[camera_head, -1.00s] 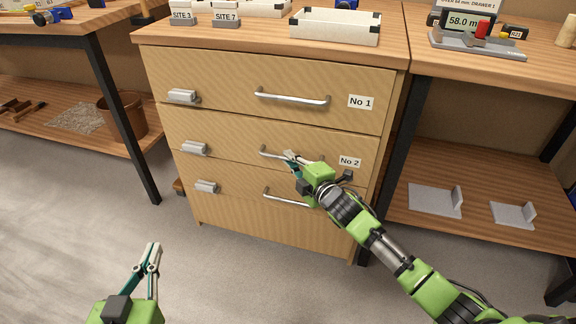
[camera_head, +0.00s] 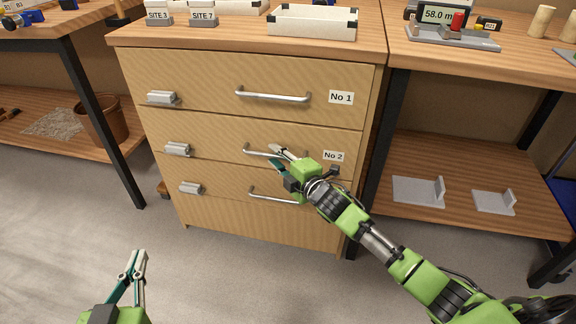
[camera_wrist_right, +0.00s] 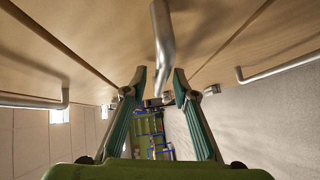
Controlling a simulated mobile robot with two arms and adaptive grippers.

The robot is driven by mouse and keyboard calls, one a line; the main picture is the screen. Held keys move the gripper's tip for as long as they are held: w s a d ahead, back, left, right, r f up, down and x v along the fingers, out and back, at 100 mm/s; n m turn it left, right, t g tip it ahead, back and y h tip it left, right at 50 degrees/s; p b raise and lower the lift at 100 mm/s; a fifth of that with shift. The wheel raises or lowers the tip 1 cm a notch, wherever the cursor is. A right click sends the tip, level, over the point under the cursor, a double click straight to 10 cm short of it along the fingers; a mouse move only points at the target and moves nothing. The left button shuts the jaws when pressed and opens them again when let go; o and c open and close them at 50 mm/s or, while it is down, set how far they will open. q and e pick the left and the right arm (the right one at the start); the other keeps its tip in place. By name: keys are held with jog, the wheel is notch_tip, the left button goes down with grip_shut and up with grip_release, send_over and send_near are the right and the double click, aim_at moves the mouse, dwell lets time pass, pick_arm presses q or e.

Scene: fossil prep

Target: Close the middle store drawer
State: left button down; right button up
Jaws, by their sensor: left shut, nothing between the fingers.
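The middle store drawer (camera_head: 220,140), labelled No 2 (camera_head: 333,156), sits between the No 1 drawer (camera_head: 210,85) and the bottom drawer (camera_head: 225,200). Its front looks nearly flush with the others; I cannot tell if a small gap remains. Its metal bar handle (camera_head: 258,151) is partly hidden by my right gripper (camera_head: 276,157). That gripper is open in front of the handle. In the right wrist view a metal bar (camera_wrist_right: 163,45) reaches down to the gap between the spread fingers; contact is unclear. My left gripper (camera_head: 138,256) is shut and empty, low at the left, away from the drawers.
A white tray (camera_head: 313,31) and SITE 3 and SITE 7 labelled blocks stand on the cabinet top. Benches flank the cabinet; a brown pot (camera_head: 103,125) is on the left lower shelf, grey stands (camera_head: 418,190) on the right. The floor in front is clear.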

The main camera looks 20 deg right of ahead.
jog(key=v, duration=1.1)
